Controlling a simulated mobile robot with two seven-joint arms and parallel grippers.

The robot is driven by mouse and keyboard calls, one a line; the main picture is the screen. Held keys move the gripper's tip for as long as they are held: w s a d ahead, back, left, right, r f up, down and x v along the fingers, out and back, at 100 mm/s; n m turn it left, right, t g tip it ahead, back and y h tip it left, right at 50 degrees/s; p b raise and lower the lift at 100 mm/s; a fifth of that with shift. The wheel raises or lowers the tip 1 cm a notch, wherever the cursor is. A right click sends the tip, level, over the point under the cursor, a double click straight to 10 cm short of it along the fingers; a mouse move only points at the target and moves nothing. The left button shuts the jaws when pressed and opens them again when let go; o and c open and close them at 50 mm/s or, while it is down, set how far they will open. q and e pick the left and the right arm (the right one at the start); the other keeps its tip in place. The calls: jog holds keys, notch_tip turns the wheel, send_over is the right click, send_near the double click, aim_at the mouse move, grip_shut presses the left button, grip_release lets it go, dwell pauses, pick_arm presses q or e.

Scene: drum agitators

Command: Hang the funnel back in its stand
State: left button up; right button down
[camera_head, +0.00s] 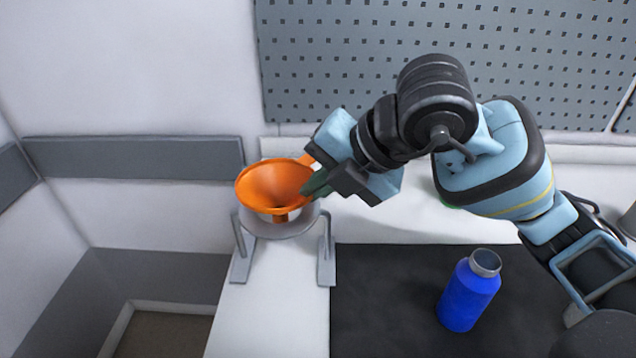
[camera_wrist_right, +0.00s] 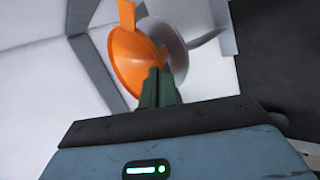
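The orange funnel (camera_head: 262,188) is over the grey stand (camera_head: 292,230), wide mouth up and slightly tilted, with its spout down at the stand's ring. I cannot tell whether the funnel rests on the ring. My right gripper (camera_head: 312,186) reaches in from the right, its dark green fingers close together at the funnel's right rim, seemingly shut on it. In the right wrist view, the fingertips (camera_wrist_right: 158,76) meet the edge of the funnel (camera_wrist_right: 128,58), with the stand's ring (camera_wrist_right: 166,38) behind. My left gripper is not in view.
A blue open-topped bottle (camera_head: 466,296) stands on a black mat (camera_head: 385,300) at the lower right. A grey perforated panel (camera_head: 330,60) is on the back wall. The white tabletop (camera_head: 270,325) is clear in front of the stand and ends on its left.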

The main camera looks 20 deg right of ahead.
jog(key=shift+f, duration=0.3)
dwell(0.5)
jog(key=c, duration=1.3)
grip_release()
jog(key=shift+r, duration=0.1)
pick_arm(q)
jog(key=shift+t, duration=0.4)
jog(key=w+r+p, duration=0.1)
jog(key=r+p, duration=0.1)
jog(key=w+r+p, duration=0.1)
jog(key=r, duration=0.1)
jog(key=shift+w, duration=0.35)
pick_arm(e)
jog(key=v, duration=0.6)
jog(key=shift+w+d, duration=0.1)
jog(key=shift+d, duration=0.15)
